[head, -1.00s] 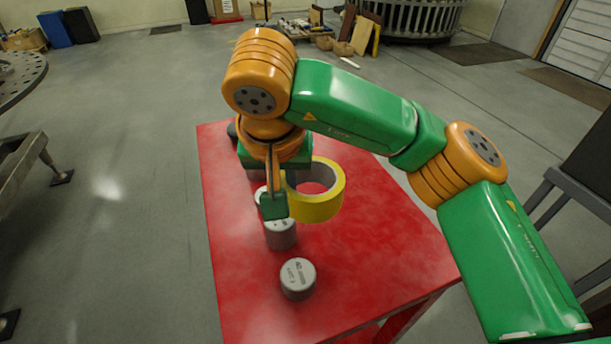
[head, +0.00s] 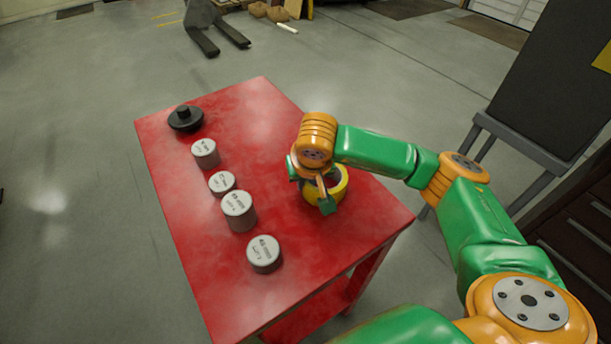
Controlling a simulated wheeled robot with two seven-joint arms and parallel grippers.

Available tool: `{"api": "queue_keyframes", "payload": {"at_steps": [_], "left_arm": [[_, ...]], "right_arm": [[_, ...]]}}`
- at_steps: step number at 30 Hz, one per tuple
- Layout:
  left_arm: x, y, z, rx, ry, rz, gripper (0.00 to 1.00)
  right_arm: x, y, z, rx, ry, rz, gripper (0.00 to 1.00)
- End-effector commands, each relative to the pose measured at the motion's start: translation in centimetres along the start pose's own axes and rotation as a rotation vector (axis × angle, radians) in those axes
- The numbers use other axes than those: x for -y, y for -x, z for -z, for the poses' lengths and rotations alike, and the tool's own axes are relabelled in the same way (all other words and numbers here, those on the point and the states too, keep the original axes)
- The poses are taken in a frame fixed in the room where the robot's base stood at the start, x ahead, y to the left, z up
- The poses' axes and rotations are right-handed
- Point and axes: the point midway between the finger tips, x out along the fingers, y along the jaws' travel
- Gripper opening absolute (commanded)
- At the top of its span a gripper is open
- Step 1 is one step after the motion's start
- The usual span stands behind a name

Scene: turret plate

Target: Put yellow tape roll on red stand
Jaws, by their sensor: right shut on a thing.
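The yellow tape roll (head: 341,187) is at the right part of the red stand's top. The red stand (head: 288,262) is a red table with a flat top. My right gripper (head: 322,194) is shut on the roll, with one green-tipped finger in front of it. The gripper and wrist cover part of the roll. The roll is at or very close to the red surface; I cannot tell whether it touches. My left gripper is not in view.
Several grey cylinders, with the front one (head: 264,254) nearest, stand in a row along the stand's left side. A black knobbed disc (head: 185,119) is at the far left corner. A dark board on a grey frame (head: 540,160) stands to the right.

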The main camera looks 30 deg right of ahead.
Motion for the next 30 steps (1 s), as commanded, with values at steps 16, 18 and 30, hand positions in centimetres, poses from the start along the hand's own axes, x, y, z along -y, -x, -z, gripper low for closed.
{"api": "queue_keyframes", "payload": {"at_steps": [16,18,30], "left_arm": [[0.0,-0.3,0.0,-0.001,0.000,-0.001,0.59],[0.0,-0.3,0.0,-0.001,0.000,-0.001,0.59],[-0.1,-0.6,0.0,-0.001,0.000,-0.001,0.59]], "right_arm": [[0.1,-0.3,-0.1,0.000,0.000,0.001,0.43],[0.1,-0.3,-0.1,0.000,0.000,0.001,0.43],[0.2,4.2,0.1,-0.006,0.001,0.005,0.43]]}}
